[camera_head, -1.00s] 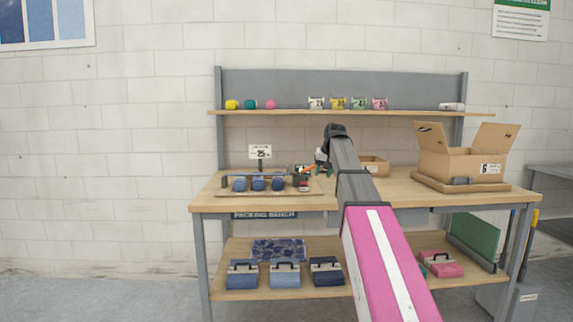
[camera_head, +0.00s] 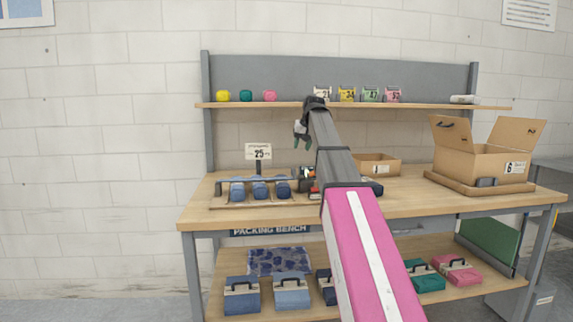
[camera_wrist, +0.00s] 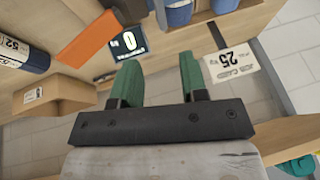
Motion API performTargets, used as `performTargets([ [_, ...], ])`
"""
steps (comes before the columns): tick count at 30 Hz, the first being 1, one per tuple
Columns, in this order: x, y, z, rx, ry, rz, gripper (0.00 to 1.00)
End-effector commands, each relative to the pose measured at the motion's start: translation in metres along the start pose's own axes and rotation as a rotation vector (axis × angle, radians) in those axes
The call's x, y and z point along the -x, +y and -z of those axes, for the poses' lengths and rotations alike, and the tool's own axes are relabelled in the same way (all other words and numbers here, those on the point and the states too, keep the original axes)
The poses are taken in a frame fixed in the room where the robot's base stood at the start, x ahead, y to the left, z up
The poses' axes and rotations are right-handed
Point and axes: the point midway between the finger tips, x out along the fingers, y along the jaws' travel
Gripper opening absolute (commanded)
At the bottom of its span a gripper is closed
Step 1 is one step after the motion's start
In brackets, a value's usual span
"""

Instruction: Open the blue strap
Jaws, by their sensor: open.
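Several blue rolls (camera_head: 260,189) sit side by side on a wooden rack (camera_head: 225,204) at the left of the bench top. I cannot tell which blue thing is the blue strap; no strap can be made out clearly. Blue surfaces (camera_wrist: 177,13) also show at the top of the wrist view. My gripper (camera_head: 300,143) is above the bench, to the right of the rolls and just below the upper shelf. In the wrist view its two green fingers (camera_wrist: 160,78) are apart with nothing between them.
A "25" sign (camera_head: 258,152) stands behind the rolls. A small carton (camera_head: 377,166) and a large open box (camera_head: 480,162) stand to the right. Small coloured items and numbered containers line the upper shelf (camera_head: 290,105). Cases with handles (camera_head: 292,292) lie on the lower shelf.

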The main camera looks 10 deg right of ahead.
Motion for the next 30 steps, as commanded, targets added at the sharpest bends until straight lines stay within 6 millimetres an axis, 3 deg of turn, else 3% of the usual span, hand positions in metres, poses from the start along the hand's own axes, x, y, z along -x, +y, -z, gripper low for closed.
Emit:
performTargets([
  [8, -0.02, 0.0, 0.0, 0.0, -0.001, 0.0, 0.4],
  [21, -0.092, 0.0, 0.0, 0.0, -0.002, 0.0, 0.4],
  [30, -0.108, 0.0, 0.0, 0.0, 0.0, 0.0, 0.4],
])
